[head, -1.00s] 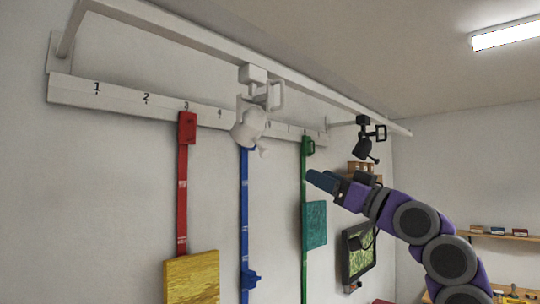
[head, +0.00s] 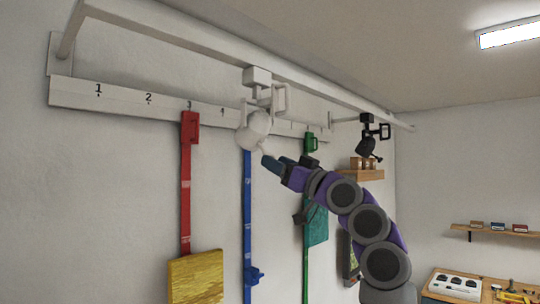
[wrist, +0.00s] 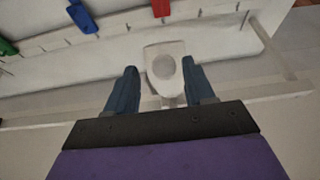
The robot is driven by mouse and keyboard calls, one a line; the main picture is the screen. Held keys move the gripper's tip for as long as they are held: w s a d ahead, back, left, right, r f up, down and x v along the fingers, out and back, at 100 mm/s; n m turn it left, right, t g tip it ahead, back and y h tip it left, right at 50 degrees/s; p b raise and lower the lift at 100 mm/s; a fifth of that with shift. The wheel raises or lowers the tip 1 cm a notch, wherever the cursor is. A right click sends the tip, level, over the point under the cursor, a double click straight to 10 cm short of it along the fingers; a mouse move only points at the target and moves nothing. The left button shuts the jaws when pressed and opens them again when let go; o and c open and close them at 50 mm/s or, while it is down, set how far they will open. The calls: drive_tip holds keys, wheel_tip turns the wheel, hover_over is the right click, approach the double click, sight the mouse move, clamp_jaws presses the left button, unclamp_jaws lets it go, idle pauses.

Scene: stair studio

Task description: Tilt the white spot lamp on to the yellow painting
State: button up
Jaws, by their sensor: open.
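The white spot lamp (head: 254,132) hangs from the white rail, its head pointing down, with a small handle (head: 263,148) at its lower right. The yellow painting (head: 196,278) hangs low on the red strap, left of and below the lamp. My gripper (head: 270,164) is just below and right of the lamp, close to its handle; I cannot tell whether they touch. In the wrist view my gripper (wrist: 161,82) is open, and the white lamp (wrist: 165,67) shows between and just beyond its two fingers. Part of the handle is hidden there.
A black spot lamp (head: 367,140) hangs farther right on the rail (head: 330,96). Red (head: 187,180), blue (head: 247,215) and green (head: 307,255) straps hang from the numbered wall board (head: 120,97). A teal painting (head: 317,228) sits behind my arm. The wall left of the red strap is clear.

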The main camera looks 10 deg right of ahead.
sight(257, 134)
drive_tip(key=shift+p+x, duration=0.45)
drive_tip(key=shift+x, duration=0.65)
drive_tip(key=shift+w+a+r, duration=0.2)
drive_tip(key=shift+w+a, duration=0.25)
drive_tip(key=shift+a, duration=0.05)
clamp_jaws()
